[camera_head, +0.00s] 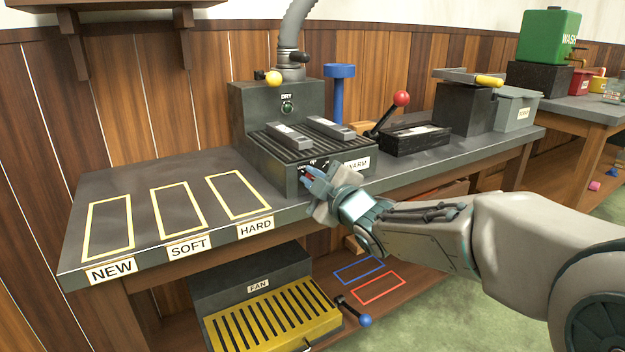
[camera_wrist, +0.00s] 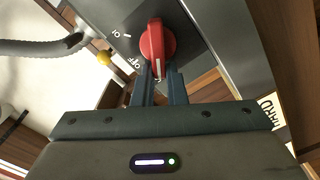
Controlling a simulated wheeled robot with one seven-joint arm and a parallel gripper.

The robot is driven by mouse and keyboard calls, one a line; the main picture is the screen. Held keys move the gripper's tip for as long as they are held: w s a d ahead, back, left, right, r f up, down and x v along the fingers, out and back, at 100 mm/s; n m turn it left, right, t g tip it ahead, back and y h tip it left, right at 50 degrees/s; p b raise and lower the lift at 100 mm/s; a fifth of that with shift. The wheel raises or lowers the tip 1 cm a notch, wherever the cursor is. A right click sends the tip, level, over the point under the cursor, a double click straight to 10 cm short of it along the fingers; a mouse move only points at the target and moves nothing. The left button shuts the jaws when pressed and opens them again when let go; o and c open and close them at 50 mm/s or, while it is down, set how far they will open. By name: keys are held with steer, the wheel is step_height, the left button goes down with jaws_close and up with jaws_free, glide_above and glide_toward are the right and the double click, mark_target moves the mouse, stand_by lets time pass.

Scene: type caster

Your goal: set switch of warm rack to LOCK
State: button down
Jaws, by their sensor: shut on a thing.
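The warm rack (camera_head: 272,172) is a dark grey box with a ribbed top on the bench, with a WARM label at its front right. Its switch is a red knob (camera_wrist: 156,42) on the grey front panel. The knob's narrow end carries a white mark and points down between my fingers in the wrist view. OFF (camera_wrist: 134,64) is printed left of it, with another partly legible mark above that. My gripper (camera_head: 314,178) is at the front panel, and in the wrist view its fingers (camera_wrist: 159,80) are shut on the knob's narrow end. The LOCK mark is not clearly readable.
Two grey blocks (camera_head: 289,136) lie on the ribbed top. A red-balled lever (camera_head: 401,98) stands to the right beside a black tray (camera_head: 416,143). Yellow-outlined NEW, SOFT and HARD areas (camera_head: 174,239) on the left are empty. A FAN unit (camera_head: 257,285) sits on the lower shelf.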

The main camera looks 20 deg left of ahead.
steer(key=c, duration=1.5)
jaws_free()
steer(key=shift+d+f, duration=0.15)
steer(key=shift+f, duration=0.2)
steer(key=shift+o, duration=0.2)
steer(key=shift+w+r, duration=0.1)
steer(key=shift+r, duration=0.15)
steer(key=p+v, duration=0.3)
steer(key=v, duration=1.1)
steer(key=shift+p, duration=0.3)
